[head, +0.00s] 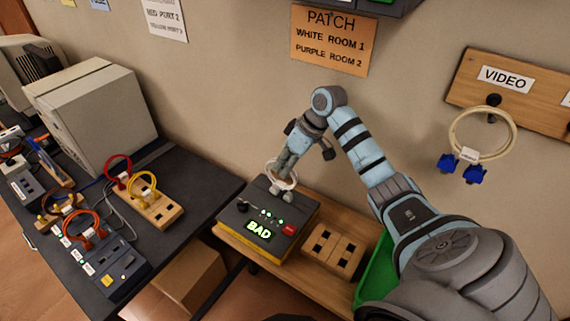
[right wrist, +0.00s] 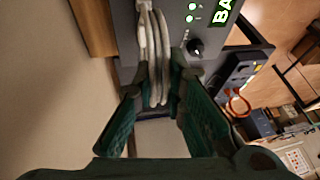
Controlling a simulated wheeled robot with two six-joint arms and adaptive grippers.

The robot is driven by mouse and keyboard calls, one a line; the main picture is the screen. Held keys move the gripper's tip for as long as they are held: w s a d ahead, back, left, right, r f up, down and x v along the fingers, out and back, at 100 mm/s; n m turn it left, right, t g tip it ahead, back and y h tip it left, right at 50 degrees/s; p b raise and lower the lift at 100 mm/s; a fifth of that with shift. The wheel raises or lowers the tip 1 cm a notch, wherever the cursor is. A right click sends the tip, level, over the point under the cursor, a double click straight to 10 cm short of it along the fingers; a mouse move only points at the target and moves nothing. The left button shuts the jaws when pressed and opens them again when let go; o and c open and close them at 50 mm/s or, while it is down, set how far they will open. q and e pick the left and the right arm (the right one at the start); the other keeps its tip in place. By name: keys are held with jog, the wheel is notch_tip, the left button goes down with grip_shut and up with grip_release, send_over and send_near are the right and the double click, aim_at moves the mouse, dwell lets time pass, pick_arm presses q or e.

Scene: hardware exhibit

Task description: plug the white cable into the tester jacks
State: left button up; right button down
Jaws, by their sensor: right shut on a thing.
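The tester (head: 245,222) is a dark box with a yellow lower edge on the wooden bench. Its lit display reads BAD, with green lights and a red button beside it. My right gripper (head: 287,178) is above the tester's far edge, shut on the white cable (head: 272,172). In the right wrist view, the white cable (right wrist: 155,60) runs between the fingers (right wrist: 156,98) up to the tester's face (right wrist: 180,38). I cannot tell whether its plugs sit in the jacks; the gripper hides them. My left gripper is not in view.
A wooden block with dark sockets (head: 335,248) stands right of the tester, before a green bin (head: 376,268). A cable with blue plugs (head: 483,130) hangs under the VIDEO sign. The dark table (head: 200,180) at left holds devices and coloured cables. The wall is close behind.

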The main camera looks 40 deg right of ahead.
jog(key=c, duration=1.6)
grip_release()
jog(key=shift+o, duration=0.8)
jog(key=o, duration=0.5)
jog(key=v, duration=0.7)
jog(key=shift+s+r, duration=0.1)
jog(key=shift+r, duration=0.15)
